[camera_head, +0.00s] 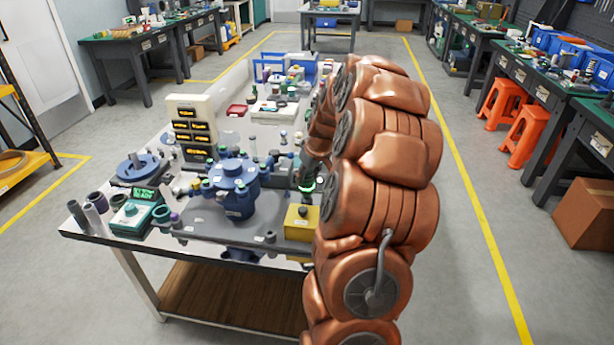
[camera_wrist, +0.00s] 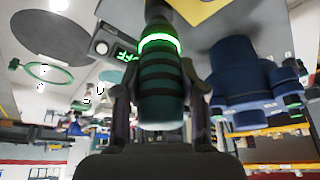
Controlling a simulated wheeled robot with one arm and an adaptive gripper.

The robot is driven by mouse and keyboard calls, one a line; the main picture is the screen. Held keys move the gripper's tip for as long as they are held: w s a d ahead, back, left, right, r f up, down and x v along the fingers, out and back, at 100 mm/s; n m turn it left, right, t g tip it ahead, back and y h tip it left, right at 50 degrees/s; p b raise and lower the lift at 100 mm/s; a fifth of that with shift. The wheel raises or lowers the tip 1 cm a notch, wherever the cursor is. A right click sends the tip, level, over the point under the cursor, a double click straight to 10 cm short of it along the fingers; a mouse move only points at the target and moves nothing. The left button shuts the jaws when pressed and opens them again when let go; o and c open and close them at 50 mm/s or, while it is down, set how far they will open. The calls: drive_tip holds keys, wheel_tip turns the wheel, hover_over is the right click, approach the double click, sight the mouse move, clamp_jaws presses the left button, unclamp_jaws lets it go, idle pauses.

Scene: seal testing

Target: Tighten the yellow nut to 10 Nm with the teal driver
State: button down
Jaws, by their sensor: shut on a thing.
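My gripper (camera_wrist: 158,88) is shut on the teal driver (camera_wrist: 160,105) in the wrist view. The driver is a dark ribbed cylinder with a glowing green ring, and its far end runs out of the top of the picture. In the head view my copper arm hides most of the gripper; a green glow from the driver (camera_head: 306,188) shows just left of the arm, above the table. A blue flanged fitting (camera_head: 234,188) with several small caps around it stands left of the driver. I cannot make out the yellow nut in either view.
A yellow block (camera_head: 301,222) sits at the table's front right, close to my arm. A teal unit with a lit green screen (camera_head: 140,211) stands at the front left.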

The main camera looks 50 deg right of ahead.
drive_tip(key=shift+r, duration=0.2)
drive_tip(key=shift+r, duration=2.35)
